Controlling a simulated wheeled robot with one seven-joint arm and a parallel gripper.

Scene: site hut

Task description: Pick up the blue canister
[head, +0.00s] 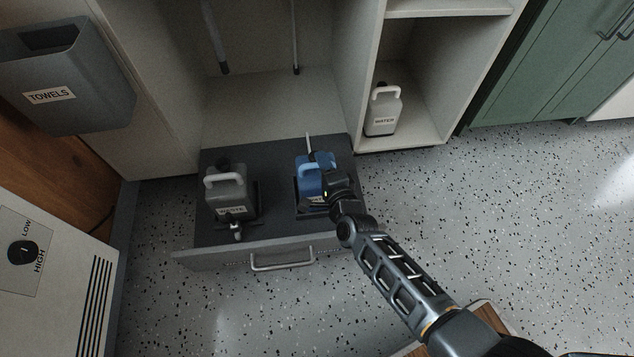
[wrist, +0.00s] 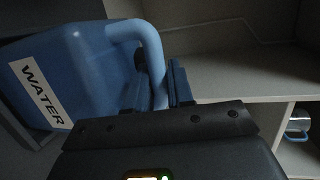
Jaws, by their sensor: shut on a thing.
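The blue canister (head: 311,182) stands in the right part of the pulled-out drawer (head: 272,228), in a dark holder (head: 300,212). In the wrist view the blue canister (wrist: 75,75) fills the left side, with a white WATER label and a light blue handle (wrist: 150,60). My gripper (head: 335,180) reaches in from the right and is shut on the canister's handle. In the wrist view the fingers (wrist: 160,85) sit on either side of the handle. The canister's lower part is partly hidden by my gripper in the head view.
A grey canister (head: 228,192) stands in the drawer's left part. A white WATER canister (head: 383,112) stands in the cubby at right. A TOWELS bin (head: 62,85) and a heater (head: 50,270) with a dial are at left. The speckled floor (head: 500,220) at right is clear.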

